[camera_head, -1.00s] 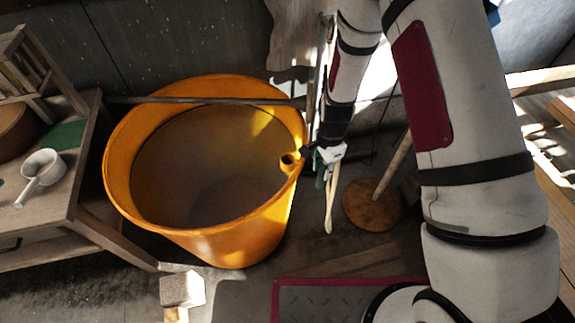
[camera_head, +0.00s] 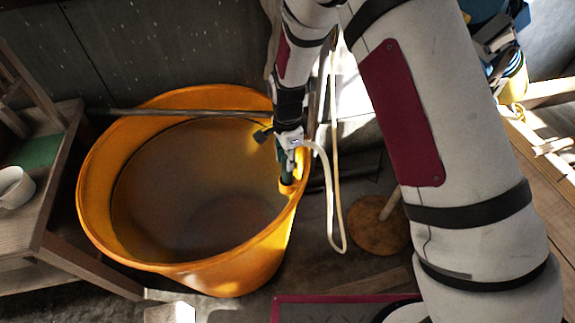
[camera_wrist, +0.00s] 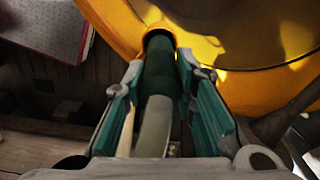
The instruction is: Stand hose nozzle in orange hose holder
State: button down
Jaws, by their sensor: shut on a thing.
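The hose nozzle (camera_wrist: 160,68) is a dark green cylinder with a pale hose (camera_head: 335,200) running from it and looping down outside the tub. My gripper (camera_head: 286,158) is shut on the nozzle; in the wrist view the fingers (camera_wrist: 160,75) stand on either side of it. The orange hose holder (camera_head: 288,188) is a small cup on the right rim of the orange tub. The nozzle's far end meets the holder's opening (camera_wrist: 158,29) in the wrist view. It looks roughly upright in the head view. How deep it sits is hidden.
The large orange tub (camera_head: 92,205) stands in the middle, with a bar (camera_head: 180,112) across its back. A wooden table (camera_head: 60,215) with a white pot (camera_head: 14,188) is at left. A round wooden disc (camera_head: 378,228) lies right of the tub.

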aim_at(287, 177)
jog(key=shift+f+b, duration=0.65)
jog(key=shift+f, duration=1.05)
jog(key=shift+f, duration=0.3)
jog(key=c, duration=1.3)
grip_release()
